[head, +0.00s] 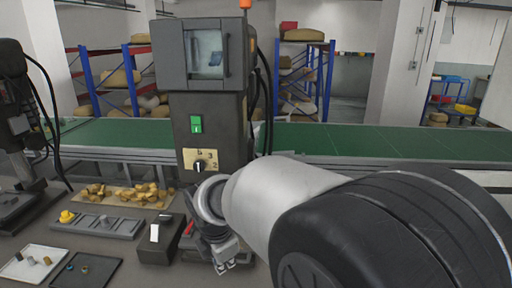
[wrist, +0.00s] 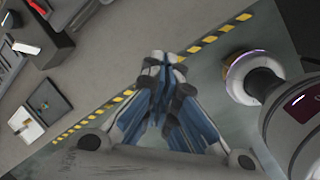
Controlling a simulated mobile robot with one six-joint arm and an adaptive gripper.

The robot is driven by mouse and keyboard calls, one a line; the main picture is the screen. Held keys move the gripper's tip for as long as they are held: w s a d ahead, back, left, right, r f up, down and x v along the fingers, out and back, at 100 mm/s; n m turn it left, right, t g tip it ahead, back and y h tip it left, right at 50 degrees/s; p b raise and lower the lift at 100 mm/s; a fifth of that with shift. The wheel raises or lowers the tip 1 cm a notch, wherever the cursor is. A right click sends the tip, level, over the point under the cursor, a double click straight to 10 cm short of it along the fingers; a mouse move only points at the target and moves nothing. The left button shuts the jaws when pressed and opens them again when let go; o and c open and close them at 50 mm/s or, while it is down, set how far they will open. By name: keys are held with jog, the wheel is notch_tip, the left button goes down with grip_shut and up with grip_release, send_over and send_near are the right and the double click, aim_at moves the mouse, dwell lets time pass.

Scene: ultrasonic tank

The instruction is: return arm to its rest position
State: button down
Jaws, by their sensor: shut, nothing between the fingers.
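My gripper (head: 222,256) is at the end of my arm in the lower middle of the head view, beside a dark block-shaped unit. Its fingers are together and nothing shows between them. In the wrist view my gripper (wrist: 168,62) points at a bare grey surface with a yellow and black striped line. My arm fills the lower right of the head view and hides what lies behind it.
A machine cabinet (head: 208,110) with a green switch and a dial stands behind my gripper. A white tray (head: 33,262), a dark tray (head: 87,271), a grey rack (head: 96,226) and a black box (head: 160,243) lie to the left. A green conveyor (head: 350,140) runs behind.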

jog(key=s+d+r+m, duration=0.4)
jog(key=s+d+m, duration=0.1)
jog(key=d+m, duration=0.15)
jog(key=s+d+r+m, duration=0.5)
jog(key=d+m, duration=0.1)
jog(key=d, duration=0.2)
jog(key=s+d+m, duration=0.3)
jog(key=s+m, duration=0.3)
jog(key=s+d+f+m+t, duration=0.1)
jog(key=s+d+m, duration=0.3)
jog(key=s+m, duration=0.2)
jog(key=shift+s+d+f+t, duration=0.15)
jog(key=shift+s+f+t, duration=0.15)
jog(key=shift+s, duration=0.45)
jog(key=c, duration=2.4)
grip_release()
jog(key=shift+m, duration=0.25)
